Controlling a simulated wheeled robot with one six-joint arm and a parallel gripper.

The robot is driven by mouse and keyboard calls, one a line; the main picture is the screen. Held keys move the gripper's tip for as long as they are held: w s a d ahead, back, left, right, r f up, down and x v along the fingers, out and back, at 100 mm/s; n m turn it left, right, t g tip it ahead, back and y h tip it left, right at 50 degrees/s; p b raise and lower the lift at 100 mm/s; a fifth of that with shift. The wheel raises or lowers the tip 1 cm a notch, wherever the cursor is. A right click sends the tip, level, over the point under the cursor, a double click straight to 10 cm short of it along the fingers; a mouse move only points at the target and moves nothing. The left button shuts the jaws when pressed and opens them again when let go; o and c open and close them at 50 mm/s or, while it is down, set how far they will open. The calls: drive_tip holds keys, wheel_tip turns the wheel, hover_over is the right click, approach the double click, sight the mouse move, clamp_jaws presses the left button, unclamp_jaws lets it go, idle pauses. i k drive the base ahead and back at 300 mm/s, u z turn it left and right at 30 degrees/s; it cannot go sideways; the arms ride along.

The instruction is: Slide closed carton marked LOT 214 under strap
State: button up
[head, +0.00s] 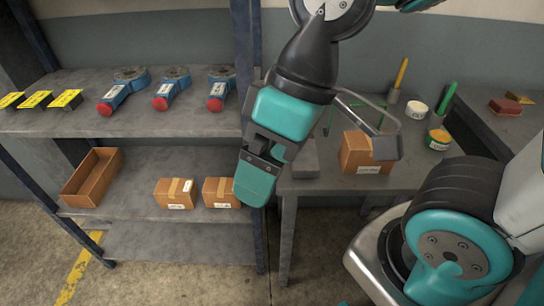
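Two brown closed cartons with tan tape and white labels stand side by side on the lower shelf, a left one (175,193) and a right one (219,192). A third closed carton (362,156) stands on the table at the right. All labels are too small to read, so I cannot tell which is LOT 214. A thin green frame (329,120) stands behind the third carton; I cannot tell whether it is the strap. My gripper (258,182) points down in front of the shelf's right post, just right of the right carton. Its finger gap is not clear.
An open empty carton (93,178) lies on the lower shelf at left. Blue tools with red knobs (163,96) and yellow-black items (36,100) are on the upper shelf. A grey block (305,158), pen holders and tins (438,139) are on the table. A shelf post (246,45) stands beside my arm.

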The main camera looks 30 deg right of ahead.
sight(355, 154)
drive_tip(key=z, duration=1)
drive_tip(key=k, duration=0.6)
drive_tip(key=z, duration=0.6)
